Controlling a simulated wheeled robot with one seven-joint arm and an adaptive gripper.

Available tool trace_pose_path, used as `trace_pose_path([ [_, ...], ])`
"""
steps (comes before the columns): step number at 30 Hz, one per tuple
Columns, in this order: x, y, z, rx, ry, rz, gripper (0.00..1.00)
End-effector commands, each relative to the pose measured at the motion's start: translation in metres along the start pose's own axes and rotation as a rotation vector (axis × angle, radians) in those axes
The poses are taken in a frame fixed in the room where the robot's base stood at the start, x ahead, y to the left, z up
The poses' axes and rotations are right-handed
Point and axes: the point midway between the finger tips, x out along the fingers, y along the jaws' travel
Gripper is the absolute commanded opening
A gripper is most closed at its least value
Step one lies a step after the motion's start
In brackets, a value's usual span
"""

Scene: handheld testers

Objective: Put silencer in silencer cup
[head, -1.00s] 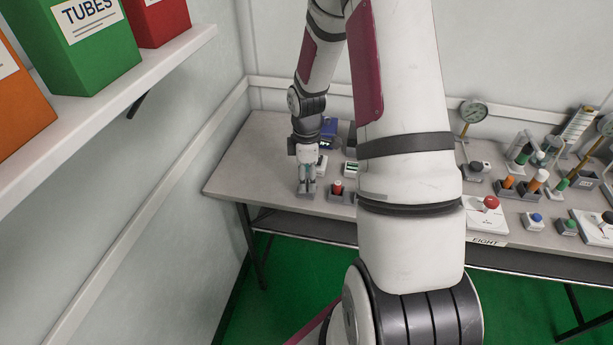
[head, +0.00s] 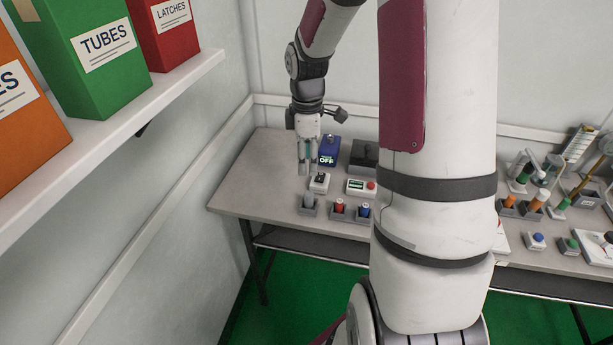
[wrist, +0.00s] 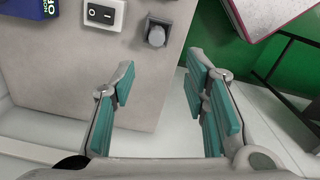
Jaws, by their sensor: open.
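A grey cylindrical piece, which looks like the silencer (head: 308,199), stands upright in a small dark grey cup (head: 309,211) near the table's front left edge. In the wrist view the same grey piece (wrist: 156,36) sits in its dark cup (wrist: 149,22), beyond the fingertips. My gripper (head: 307,170) is open and hangs above the table, behind the cup in the head view. The wrist view shows its teal-padded fingers (wrist: 160,76) apart, with nothing between them and clear of the grey piece.
Cups with red (head: 339,206) and blue (head: 364,209) pieces stand to the right. The table's left end is bare.

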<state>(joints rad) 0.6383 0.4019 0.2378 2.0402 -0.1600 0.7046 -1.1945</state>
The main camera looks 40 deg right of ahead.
Motion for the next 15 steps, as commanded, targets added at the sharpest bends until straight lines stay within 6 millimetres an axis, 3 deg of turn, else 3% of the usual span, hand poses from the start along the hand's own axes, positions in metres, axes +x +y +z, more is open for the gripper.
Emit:
trace_pose_path([
  [5,-0.057,-0.035,-0.018,0.121,-0.015,0.064,0.41],
  [9,-0.102,-0.079,-0.028,0.265,-0.005,0.117,0.41],
  [15,-0.149,-0.147,-0.032,0.472,0.058,0.173,0.41],
])
